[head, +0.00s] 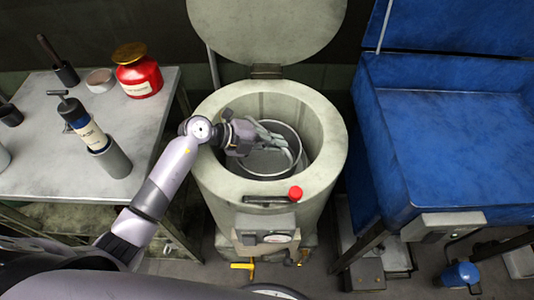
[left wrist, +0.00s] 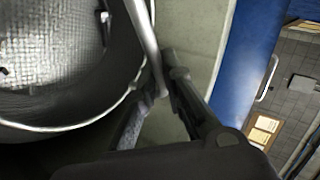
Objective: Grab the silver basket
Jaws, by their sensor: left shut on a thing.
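The silver basket (head: 262,165) sits inside the open round drum (head: 328,122), with its rim below the drum's top edge. My left arm reaches in from the left, and my left gripper (head: 272,138) is over the basket. In the left wrist view the basket's mesh inside (left wrist: 55,50) fills the left side. There my left gripper (left wrist: 160,95) is shut on the basket's thin metal handle, which runs upward from between the fingers. The gripper and wrist hide part of the basket in the head view. My right gripper is not in view.
The drum's round lid (head: 265,30) stands open behind. A grey table (head: 140,110) at left holds a red jar (head: 138,78) and a bottle-like tool (head: 85,125). A blue basin (head: 450,150) stands close on the right. The drum's wall closely surrounds the basket.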

